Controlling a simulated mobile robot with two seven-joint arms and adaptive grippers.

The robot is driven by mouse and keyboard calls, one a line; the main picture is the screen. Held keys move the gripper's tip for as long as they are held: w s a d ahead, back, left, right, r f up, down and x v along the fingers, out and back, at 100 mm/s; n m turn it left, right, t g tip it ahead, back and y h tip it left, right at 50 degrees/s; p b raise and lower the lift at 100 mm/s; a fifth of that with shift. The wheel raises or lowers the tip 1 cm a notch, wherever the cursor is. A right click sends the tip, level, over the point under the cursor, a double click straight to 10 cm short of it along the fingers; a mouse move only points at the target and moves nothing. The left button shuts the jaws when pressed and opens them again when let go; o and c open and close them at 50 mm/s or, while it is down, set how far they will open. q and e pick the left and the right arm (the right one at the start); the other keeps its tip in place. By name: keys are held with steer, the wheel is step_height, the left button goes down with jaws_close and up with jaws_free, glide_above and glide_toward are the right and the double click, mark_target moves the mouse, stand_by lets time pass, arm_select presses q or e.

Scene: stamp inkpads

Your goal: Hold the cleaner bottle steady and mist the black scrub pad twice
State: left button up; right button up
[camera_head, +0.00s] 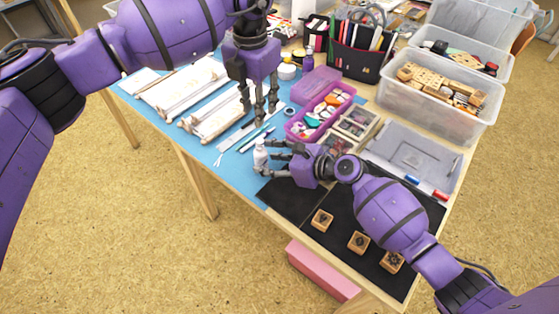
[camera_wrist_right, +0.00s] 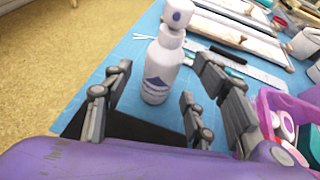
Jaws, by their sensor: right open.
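The cleaner bottle (camera_head: 260,157), a small white bottle with a blue mark, stands upright near the table's front edge. In the right wrist view the bottle (camera_wrist_right: 160,73) is between and just beyond my right gripper's (camera_wrist_right: 163,68) spread fingers, which do not close on it. In the head view my right gripper (camera_head: 275,158) is open just right of the bottle. My left gripper (camera_head: 259,110) is above the blue mat, fingers apart and empty, pointing down. A smaller black pad (camera_head: 289,201) lies flat below the right gripper; I cannot tell whether it is the scrub pad.
A larger black mat (camera_head: 345,232) holds several wooden stamps (camera_head: 322,220). White rolled sheets (camera_head: 180,95) lie at left on the blue mat (camera_head: 238,172).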

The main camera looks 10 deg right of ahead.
steer(key=shift+x, duration=1.45)
steer(key=shift+c, duration=0.4)
jaws_close()
